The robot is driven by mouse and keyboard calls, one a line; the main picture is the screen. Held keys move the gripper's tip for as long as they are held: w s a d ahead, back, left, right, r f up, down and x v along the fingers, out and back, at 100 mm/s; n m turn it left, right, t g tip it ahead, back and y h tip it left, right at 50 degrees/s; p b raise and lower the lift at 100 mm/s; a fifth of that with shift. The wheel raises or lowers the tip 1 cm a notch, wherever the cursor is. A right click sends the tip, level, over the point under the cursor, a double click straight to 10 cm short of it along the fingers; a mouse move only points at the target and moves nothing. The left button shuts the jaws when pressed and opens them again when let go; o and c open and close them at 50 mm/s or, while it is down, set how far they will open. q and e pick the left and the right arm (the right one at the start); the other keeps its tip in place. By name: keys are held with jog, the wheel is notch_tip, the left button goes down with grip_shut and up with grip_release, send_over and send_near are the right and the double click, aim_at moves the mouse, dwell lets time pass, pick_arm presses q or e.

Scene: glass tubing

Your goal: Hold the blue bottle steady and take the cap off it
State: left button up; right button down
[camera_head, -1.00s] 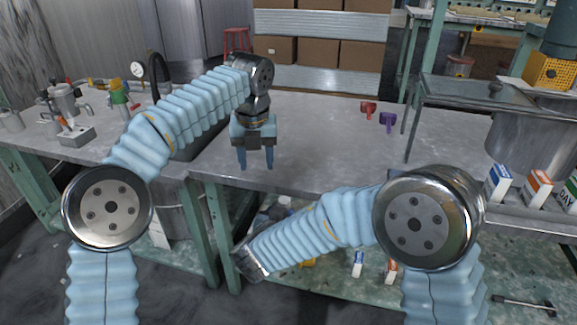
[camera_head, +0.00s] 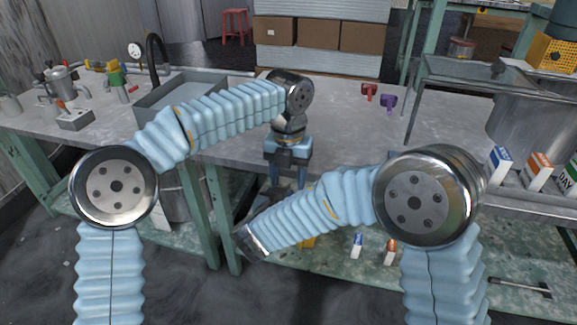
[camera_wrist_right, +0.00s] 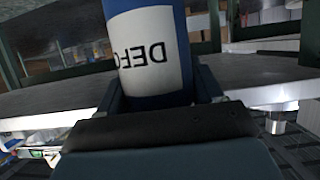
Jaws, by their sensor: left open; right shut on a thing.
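The blue bottle (camera_wrist_right: 155,60) has a white label with dark lettering that reads upside down in the right wrist view. My right gripper (camera_wrist_right: 160,97) is shut on it, one finger on each side. The bottle runs out of the top of that view, and its cap does not show. In the head view the bottle and the right gripper cannot be made out. My left gripper (camera_head: 287,183) is open and points down at the table's front edge, its fingertips close behind my right forearm. No bottle or cap shows between its fingers.
The grey table (camera_head: 340,135) has free room in its middle. A red piece (camera_head: 369,91) and a purple piece (camera_head: 388,102) lie at its back. A sink (camera_head: 185,92) is on the left. Small cartons (camera_head: 499,167) stand at the right.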

pick_arm(q)
jog(key=shift+c, duration=0.5)
jog(key=shift+s+d, duration=0.1)
jog(key=shift+d, duration=0.05)
grip_shut()
jog(key=n, duration=0.2)
jog(key=shift+d+n, duration=0.15)
jog(key=shift+n, duration=0.15)
jog(key=n, duration=0.3)
jog(key=shift+n, duration=0.4)
jog(key=shift+o, duration=0.8)
grip_release()
jog(key=shift+a, duration=0.2)
